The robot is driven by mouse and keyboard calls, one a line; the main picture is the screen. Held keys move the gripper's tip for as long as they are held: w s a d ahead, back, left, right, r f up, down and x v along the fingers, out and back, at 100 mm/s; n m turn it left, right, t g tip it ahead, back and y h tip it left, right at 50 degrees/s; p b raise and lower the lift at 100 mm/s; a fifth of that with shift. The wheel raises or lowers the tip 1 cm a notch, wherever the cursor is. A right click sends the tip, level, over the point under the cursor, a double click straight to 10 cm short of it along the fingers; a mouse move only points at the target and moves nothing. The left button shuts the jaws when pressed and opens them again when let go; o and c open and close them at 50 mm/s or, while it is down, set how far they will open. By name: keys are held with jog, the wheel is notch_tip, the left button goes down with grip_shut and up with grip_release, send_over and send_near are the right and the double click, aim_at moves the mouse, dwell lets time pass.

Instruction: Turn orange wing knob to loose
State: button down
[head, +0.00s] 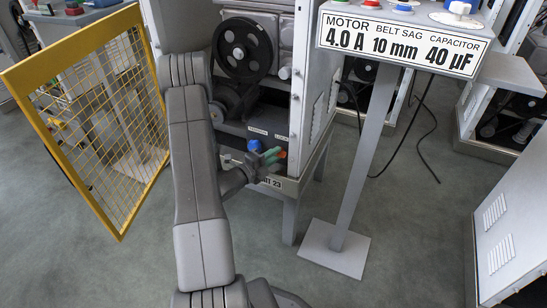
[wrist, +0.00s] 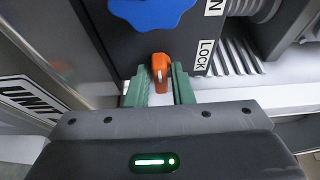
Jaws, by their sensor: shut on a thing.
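The orange wing knob (wrist: 160,68) sits on a dark panel below a blue lobed knob (wrist: 152,8) in the wrist view. A LOCK label (wrist: 204,57) is just right of it. My gripper (wrist: 158,80) has its green fingers either side of the orange knob and is shut on it. In the head view my gripper (head: 268,158) is at the low front of the machine, beside the blue knob (head: 254,145). A little of the orange knob (head: 281,154) shows past the fingers. The exact angle of its wing is hard to tell.
A yellow mesh guard (head: 100,110) stands open at left. A sign post (head: 362,160) with a plate base (head: 335,250) stands right of the machine. A black pulley (head: 242,48) is above. Cables run on the floor.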

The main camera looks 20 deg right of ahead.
jog(key=c, duration=1.4)
grip_release()
jog(key=shift+c, duration=0.2)
jog(key=shift+a, duration=0.1)
jog(key=p+v, duration=0.2)
jog(key=v, duration=1.1)
jog(key=shift+a, duration=0.25)
jog(key=shift+s+d, duration=0.1)
jog(key=shift+d, duration=0.05)
